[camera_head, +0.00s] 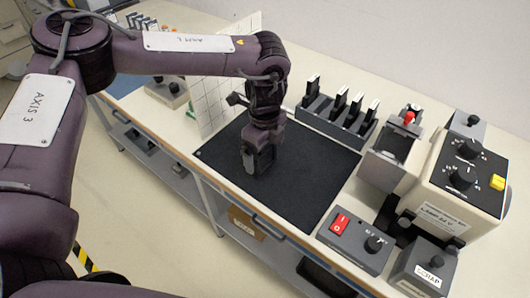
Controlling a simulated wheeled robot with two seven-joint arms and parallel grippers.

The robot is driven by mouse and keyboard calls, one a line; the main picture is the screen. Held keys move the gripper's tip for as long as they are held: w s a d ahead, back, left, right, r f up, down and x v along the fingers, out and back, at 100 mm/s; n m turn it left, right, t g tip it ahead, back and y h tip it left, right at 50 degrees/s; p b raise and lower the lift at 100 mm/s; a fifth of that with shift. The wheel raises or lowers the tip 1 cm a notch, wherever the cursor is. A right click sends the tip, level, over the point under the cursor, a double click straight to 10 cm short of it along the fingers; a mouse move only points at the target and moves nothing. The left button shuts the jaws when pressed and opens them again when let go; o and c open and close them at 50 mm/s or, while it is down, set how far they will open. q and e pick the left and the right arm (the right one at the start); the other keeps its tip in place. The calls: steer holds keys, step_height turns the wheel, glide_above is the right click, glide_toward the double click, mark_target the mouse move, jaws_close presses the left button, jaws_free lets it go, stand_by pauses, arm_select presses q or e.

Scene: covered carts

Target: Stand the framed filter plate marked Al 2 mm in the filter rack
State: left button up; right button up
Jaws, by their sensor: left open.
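A dark grey rack (326,122) stands along the back edge of the black mat (318,178). Several thin dark plates with pale edges stand upright in it, one of them a plate (312,86) at its left end. Their markings are too small to read, so I cannot tell which is Al 2 mm. My left gripper (257,168) points down over the left part of the mat, left of the rack and apart from it. It is open; its dark fingers hide the mat beneath, and I see no plate between them. My right gripper is not in view.
A white gridded panel (212,103) stands upright close behind my left arm. On the right are a lamp unit (442,190), a box with a red switch (354,243) and a smaller knob box (425,268). The mat's middle and right are clear.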

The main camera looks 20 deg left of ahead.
arm_select(q)
steer(key=c, duration=1.2)
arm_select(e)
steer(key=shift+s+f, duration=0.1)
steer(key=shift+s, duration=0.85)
arm_select(q)
steer(key=shift+o, duration=0.2)
